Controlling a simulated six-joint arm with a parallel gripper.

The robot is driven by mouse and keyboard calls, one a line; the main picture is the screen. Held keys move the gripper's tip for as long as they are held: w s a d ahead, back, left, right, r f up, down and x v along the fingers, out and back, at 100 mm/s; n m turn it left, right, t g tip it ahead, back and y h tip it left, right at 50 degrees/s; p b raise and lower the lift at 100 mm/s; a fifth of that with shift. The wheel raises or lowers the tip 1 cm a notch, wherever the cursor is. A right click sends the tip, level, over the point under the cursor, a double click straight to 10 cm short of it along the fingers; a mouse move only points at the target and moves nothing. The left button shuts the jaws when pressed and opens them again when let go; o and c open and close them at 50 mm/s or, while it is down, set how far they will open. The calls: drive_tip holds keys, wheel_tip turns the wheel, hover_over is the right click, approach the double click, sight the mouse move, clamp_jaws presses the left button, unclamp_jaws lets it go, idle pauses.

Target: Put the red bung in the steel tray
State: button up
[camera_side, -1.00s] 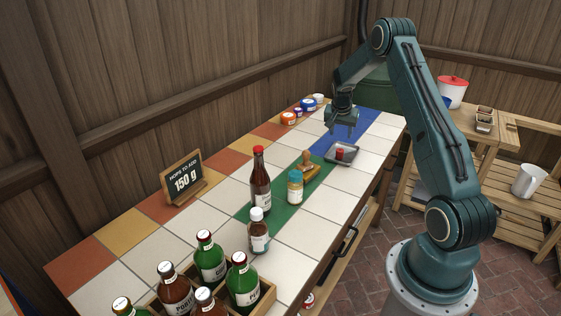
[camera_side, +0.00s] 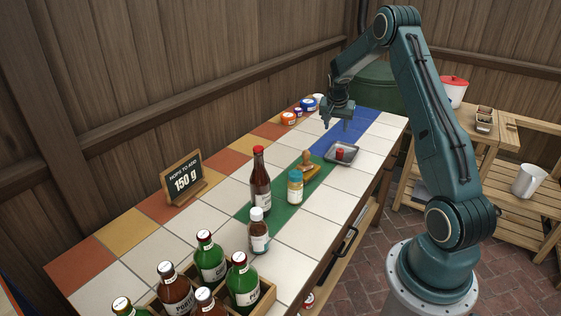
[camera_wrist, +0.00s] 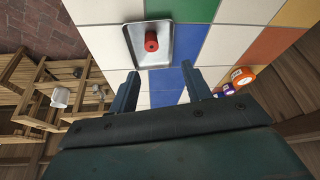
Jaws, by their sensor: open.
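The red bung (camera_side: 340,154) sits inside the steel tray (camera_side: 352,158) on the tiled counter, partly on the blue band. In the wrist view the bung (camera_wrist: 151,41) lies within the rim of the tray (camera_wrist: 166,60), touching nothing of mine. My gripper (camera_side: 338,125) is above the counter, beyond the tray and apart from it. In the wrist view the two fingers of my gripper (camera_wrist: 161,82) are spread with nothing between them.
A wooden-handled tool (camera_side: 309,168), a blue-capped jar (camera_side: 295,187) and a tall brown bottle (camera_side: 260,182) stand on the counter. Orange and blue tubs (camera_side: 289,118) line the back edge. A bottle crate (camera_side: 267,293) is at the near end. The blue tiles are mostly clear.

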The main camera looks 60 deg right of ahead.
drive_tip(key=s+a+r+n+t+y, duration=0.15)
drive_tip(key=a+r+n, duration=0.25)
drive_tip(key=a+r, duration=0.75)
drive_tip(key=s+a+r+n+t, duration=0.25)
drive_tip(key=a+r, duration=0.55)
drive_tip(key=a, duration=0.7)
drive_tip(key=s+a+n+y, duration=0.3)
drive_tip(key=s+a+n, duration=0.5)
drive_tip(key=s+a, duration=0.8)
drive_tip(key=shift+s+a+r, duration=0.3)
drive_tip(key=shift+s+r, duration=0.1)
drive_tip(key=shift+s, duration=0.8)
